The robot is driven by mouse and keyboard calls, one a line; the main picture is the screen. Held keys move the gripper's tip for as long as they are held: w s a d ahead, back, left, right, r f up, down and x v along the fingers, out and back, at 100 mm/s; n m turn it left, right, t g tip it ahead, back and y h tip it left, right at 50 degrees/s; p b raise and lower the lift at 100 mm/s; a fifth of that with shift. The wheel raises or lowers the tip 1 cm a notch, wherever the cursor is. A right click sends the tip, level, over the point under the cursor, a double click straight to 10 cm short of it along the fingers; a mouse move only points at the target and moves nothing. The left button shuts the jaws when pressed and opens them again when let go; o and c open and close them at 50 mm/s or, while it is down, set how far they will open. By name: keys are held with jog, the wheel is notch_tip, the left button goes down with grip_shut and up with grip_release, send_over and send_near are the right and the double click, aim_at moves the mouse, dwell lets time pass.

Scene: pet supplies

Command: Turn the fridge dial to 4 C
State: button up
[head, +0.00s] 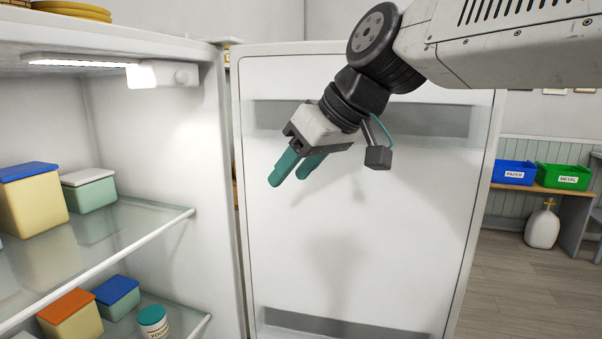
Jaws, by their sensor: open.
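The fridge (210,150) stands open, with its door (400,220) swung out to the right. A white box with a small round knob, which looks like the dial (181,76), sits on the upper inside wall beside the lit lamp strip. Its markings are too small to read. My gripper (290,176) has teal fingers spread apart with nothing between them. It is in front of the open door, to the right of and lower than the dial, apart from it, pointing down and left.
Lidded containers (92,190) and a yogurt tub (152,320) stand on the glass shelves (140,225). Blue and green bins (514,172) are on a bench at the far right. Space between my gripper and the dial looks clear.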

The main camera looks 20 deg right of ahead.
jog(key=shift+s+d+f, duration=0.15)
jog(key=shift+s+f, duration=0.1)
jog(key=shift+s, duration=0.05)
jog(key=shift+c, duration=1.4)
jog(key=m+t+y, duration=0.7)
jog(key=m+y, duration=0.1)
jog(key=m, duration=1.5)
send_near(185, 76)
jog(key=x, duration=0.8)
jog(key=shift+s, duration=0.1)
jog(key=c, duration=0.7)
